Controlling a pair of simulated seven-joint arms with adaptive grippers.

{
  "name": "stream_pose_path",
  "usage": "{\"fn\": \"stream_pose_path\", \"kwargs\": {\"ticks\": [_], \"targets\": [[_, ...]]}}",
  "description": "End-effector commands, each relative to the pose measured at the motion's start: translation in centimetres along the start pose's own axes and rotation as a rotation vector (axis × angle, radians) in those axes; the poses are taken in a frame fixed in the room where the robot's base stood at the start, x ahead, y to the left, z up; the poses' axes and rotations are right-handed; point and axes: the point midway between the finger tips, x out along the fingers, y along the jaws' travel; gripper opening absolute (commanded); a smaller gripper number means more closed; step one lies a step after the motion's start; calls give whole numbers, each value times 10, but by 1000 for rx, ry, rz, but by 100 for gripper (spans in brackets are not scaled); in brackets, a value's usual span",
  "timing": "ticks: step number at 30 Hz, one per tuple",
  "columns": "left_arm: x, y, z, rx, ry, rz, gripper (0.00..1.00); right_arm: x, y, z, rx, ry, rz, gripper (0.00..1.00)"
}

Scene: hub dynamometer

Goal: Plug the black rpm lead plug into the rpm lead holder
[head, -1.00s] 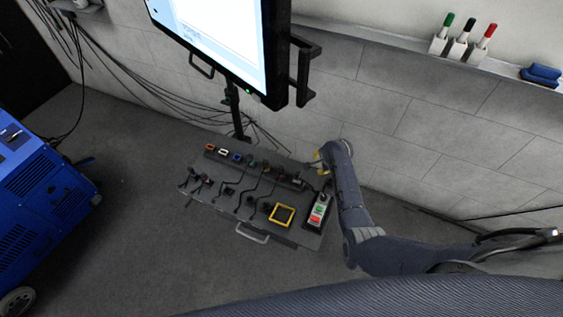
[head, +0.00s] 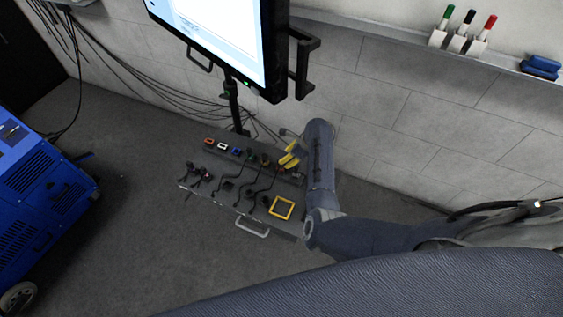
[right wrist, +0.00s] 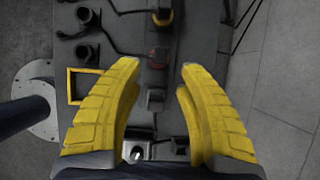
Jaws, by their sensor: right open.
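My right gripper (head: 290,153) reaches over the far right part of the tray. In the right wrist view its yellow fingers (right wrist: 160,68) stand wide apart with nothing held between them. Dark plugs and cables lie on the tray, including a round black plug (right wrist: 87,52) in the wrist view. I cannot tell which plug is the rpm lead, nor which dark holder is its own. My left gripper is not in view.
The dark tray (head: 215,200) has a front handle (head: 252,227) and a yellow square frame (head: 282,208). A monitor (head: 225,40) stands behind it, near the wall. A blue machine (head: 40,185) is at the left. Open floor lies between machine and tray.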

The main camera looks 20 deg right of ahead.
Motion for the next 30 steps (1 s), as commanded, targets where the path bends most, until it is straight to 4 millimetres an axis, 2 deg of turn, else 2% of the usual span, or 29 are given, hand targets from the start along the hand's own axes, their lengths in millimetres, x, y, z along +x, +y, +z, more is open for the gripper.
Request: {"fn": "stream_pose_path", "kwargs": {"ticks": [15, 22, 30], "targets": [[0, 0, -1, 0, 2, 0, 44, 51, 0, 0, -2, 2, 1, 38], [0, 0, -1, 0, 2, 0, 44, 65, 0, 0, -2, 1, -1, 38], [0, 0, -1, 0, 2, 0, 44, 72, 0, 0, -2, 1, -1, 38]]}}
